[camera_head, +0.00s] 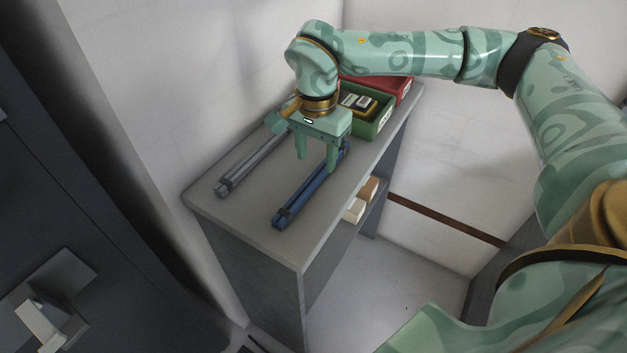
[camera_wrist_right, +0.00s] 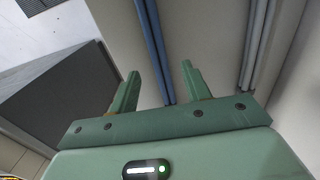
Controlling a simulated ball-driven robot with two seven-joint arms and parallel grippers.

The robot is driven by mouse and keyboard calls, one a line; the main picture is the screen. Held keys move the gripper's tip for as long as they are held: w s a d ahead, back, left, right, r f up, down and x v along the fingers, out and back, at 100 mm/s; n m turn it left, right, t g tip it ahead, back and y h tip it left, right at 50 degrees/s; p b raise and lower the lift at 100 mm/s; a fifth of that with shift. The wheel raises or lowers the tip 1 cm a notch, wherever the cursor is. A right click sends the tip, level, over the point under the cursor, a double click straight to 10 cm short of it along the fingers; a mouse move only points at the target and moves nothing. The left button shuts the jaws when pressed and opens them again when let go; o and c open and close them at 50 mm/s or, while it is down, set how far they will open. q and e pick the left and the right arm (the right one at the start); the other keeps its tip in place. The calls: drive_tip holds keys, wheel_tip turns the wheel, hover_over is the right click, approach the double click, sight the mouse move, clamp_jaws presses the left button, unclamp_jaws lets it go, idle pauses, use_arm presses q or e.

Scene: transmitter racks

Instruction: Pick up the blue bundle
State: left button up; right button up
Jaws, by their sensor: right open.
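The blue bundle (camera_head: 303,196) is a long bound set of blue rods lying on the grey bench top (camera_head: 241,222), with a dark tie near its front end. My right gripper (camera_head: 317,166) is open and empty, fingers pointing down, over the far part of the blue bundle. In the right wrist view the blue bundle (camera_wrist_right: 155,45) runs between the two open fingers (camera_wrist_right: 158,85), and the fingers look apart from it. Its far end is partly hidden behind my gripper in the head view. My left gripper is not in view.
A grey bundle (camera_head: 250,164) lies to the left, roughly parallel, near the wall. A green bin (camera_head: 372,125) and a red bin (camera_head: 402,90) stand at the far end. Small boxes (camera_head: 355,210) sit on a lower shelf. The near bench end is clear.

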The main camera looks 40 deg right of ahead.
sight(315, 175)
drive_tip(key=f+b, duration=0.1)
drive_tip(key=f, duration=0.1)
drive_tip(key=f+b, duration=0.1)
drive_tip(key=f, duration=0.1)
drive_tip(key=shift+s+a+f, duration=0.15)
drive_tip(key=shift+a+f, duration=0.05)
drive_tip(key=shift+f, duration=0.35)
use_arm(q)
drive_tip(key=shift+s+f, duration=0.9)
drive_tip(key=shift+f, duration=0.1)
use_arm(e)
drive_tip(key=shift+r, duration=0.1)
clamp_jaws()
drive_tip(key=shift+r, duration=0.1)
